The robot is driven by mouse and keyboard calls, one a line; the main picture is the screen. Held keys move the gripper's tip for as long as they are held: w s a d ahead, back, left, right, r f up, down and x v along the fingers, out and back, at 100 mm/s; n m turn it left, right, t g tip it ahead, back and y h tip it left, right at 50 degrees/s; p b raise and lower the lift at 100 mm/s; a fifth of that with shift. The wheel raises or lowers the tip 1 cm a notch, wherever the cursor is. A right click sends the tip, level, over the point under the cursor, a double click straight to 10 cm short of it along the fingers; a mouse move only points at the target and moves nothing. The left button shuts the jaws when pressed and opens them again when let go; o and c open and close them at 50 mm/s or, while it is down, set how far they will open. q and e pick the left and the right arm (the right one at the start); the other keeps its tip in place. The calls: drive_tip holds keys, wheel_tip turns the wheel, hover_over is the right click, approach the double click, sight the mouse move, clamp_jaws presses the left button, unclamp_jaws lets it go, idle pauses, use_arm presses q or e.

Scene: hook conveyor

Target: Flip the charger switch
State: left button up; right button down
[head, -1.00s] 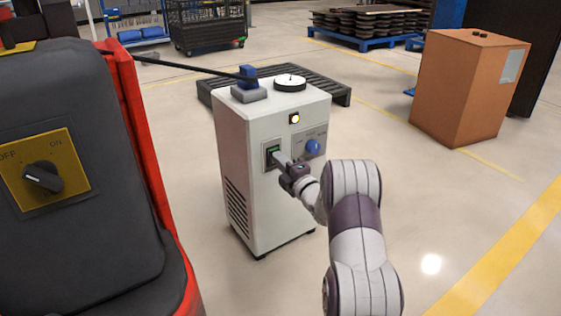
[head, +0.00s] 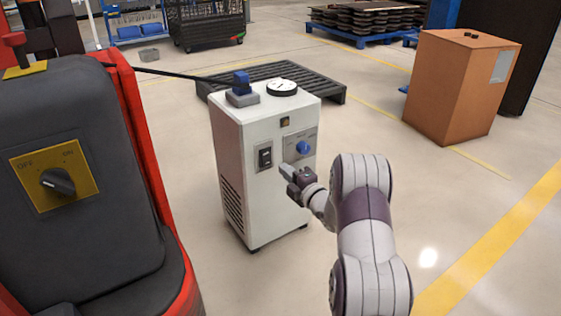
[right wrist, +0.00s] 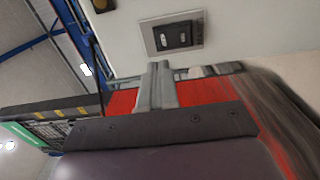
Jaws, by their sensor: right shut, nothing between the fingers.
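The charger is a white upright box (head: 233,150) standing on the floor. Its rocker switch (head: 265,158) is black in a grey frame on the front face and shows unlit; it also shows in the right wrist view as a dark switch (right wrist: 173,36). The small indicator lamp (head: 285,122) above it is dark. A blue knob (head: 303,147) sits to the right of the switch. My right gripper (head: 284,169) is shut and empty, a little below and right of the switch, and looks apart from it. My left gripper is not in view.
A red and black vehicle (head: 80,200) with a yellow OFF/ON dial plate (head: 54,176) stands close on the left. A black cable (head: 165,73) runs from it to the blue plug (head: 241,83) on the charger's top. A dark pallet (head: 325,88) lies behind; a cardboard box (head: 452,90) stands right.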

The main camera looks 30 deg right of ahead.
drive_tip(key=shift+s+d+r+p, duration=0.15)
drive_tip(key=shift+s+p, duration=0.15)
drive_tip(key=shift+s, duration=0.6)
drive_tip(key=shift+s+r+p, duration=0.2)
drive_tip(key=shift+s+p, duration=0.1)
drive_tip(key=shift+s, duration=0.55)
drive_tip(key=shift+s+d+r+p, duration=0.15)
drive_tip(key=shift+s+p, duration=0.15)
drive_tip(key=shift+s, duration=0.6)
